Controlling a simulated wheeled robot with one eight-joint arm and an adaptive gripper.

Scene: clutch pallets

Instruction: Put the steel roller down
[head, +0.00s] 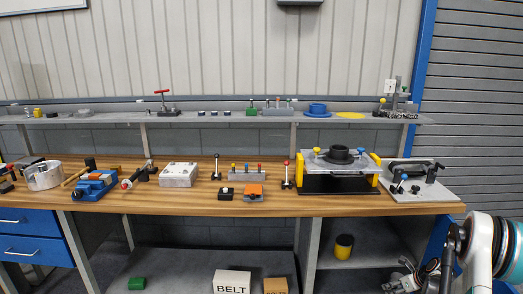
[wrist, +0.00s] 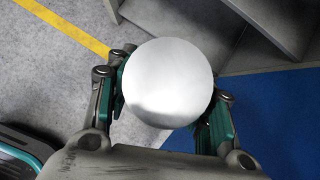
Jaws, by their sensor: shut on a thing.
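The steel roller (wrist: 168,82) shows in the wrist view as a smooth, bright round end face. My gripper (wrist: 170,98) has one finger on each side of it and is shut on it. The roller hides the space between the fingertips, and its length cannot be seen. Below it in the wrist view are a grey floor and a blue surface. In the head view my arm is at the lower right, beside the workbench, and the roller cannot be made out there.
The wooden workbench (head: 330,204) holds a press-like fixture (head: 338,184), a grey block (head: 179,175), a blue vise (head: 94,186) and small parts. A back shelf (head: 215,119) runs above it. Boxes (head: 232,281) stand on the lower shelf. Grey floor with a yellow line (wrist: 65,28) is clear.

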